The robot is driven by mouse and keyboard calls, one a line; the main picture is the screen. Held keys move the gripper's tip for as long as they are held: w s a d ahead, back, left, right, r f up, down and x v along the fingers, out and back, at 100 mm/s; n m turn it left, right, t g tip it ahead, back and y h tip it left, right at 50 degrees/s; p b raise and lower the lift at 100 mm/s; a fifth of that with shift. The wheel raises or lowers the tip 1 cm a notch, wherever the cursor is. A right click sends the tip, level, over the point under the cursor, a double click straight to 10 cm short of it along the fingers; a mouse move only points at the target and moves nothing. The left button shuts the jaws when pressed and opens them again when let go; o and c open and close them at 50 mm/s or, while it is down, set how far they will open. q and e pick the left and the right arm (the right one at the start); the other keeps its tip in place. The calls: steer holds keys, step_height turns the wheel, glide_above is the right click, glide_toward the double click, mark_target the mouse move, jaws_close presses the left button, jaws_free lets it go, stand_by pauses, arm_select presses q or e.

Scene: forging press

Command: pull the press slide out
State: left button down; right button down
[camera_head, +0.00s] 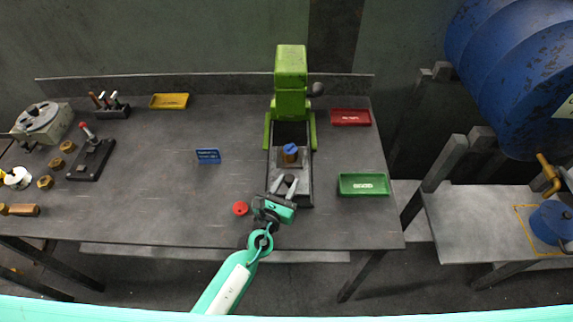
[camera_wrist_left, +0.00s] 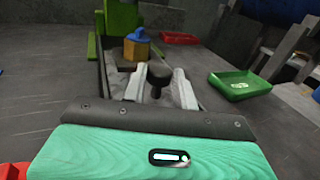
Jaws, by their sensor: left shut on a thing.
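The green press (camera_head: 291,85) stands at the back middle of the bench. Its dark slide (camera_head: 292,192) reaches toward the front edge and carries a brass piece with a blue top (camera_head: 291,153). My left gripper (camera_head: 286,184) is at the slide's front end. In the left wrist view its two pale fingers (camera_wrist_left: 160,86) are shut on the dark knob (camera_wrist_left: 158,75) of the slide. The brass and blue piece (camera_wrist_left: 137,46) stands beyond the knob there. My right gripper is not in view.
A green tray (camera_head: 363,184) lies right of the slide and a red tray (camera_head: 350,117) behind it. A red button (camera_head: 240,208) is left of my gripper. A blue sign (camera_head: 208,156) and yellow tray (camera_head: 169,101) stand further left. A blue drum (camera_head: 520,75) is at right.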

arm_select(q)
steer(key=shift+s, duration=0.85)
steer(key=c, duration=1.1)
jaws_free()
steer(key=shift+w, duration=0.1)
steer(key=b+v, duration=0.3)
steer(key=v, duration=0.9)
steer(key=shift+s+a+f, duration=0.15)
steer(key=shift+s+f, duration=0.05)
steer(key=shift+s, duration=0.1)
steer(key=shift+s+a+r, duration=0.1)
steer(key=shift+s+a, duration=0.15)
steer(key=shift+s, duration=0.3)
